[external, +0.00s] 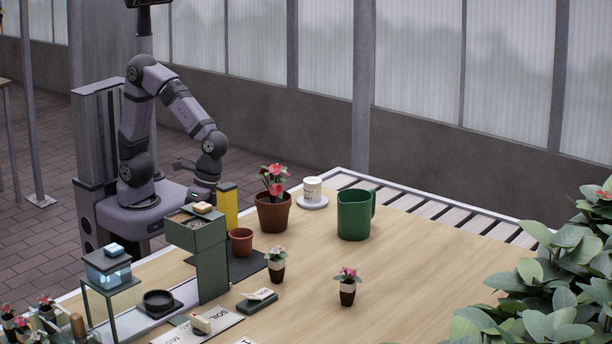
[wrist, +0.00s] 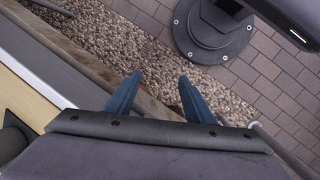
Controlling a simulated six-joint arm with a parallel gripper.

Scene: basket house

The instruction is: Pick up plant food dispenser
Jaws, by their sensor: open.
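I cannot tell for sure which thing is the plant food dispenser. A tall green dispenser-like stand (external: 212,272) with a brown-filled open top is at the table's left. A yellow upright container (external: 228,208) stands just behind it. A small blue-lidded clear box (external: 107,268) sits on a green stand further left. A white labelled cup (external: 312,190) stands on a white round base at the back. My gripper (wrist: 157,92) is open and empty in the wrist view, over pebbles and paving beside the table edge. None of these candidates shows between its fingers.
A green mug (external: 354,215), a potted red flower (external: 273,211), an empty terracotta pot (external: 241,242) and small potted flowers (external: 347,288) stand on the table (external: 420,270). Leafy plants (external: 560,285) crowd the right. The table's middle right is clear.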

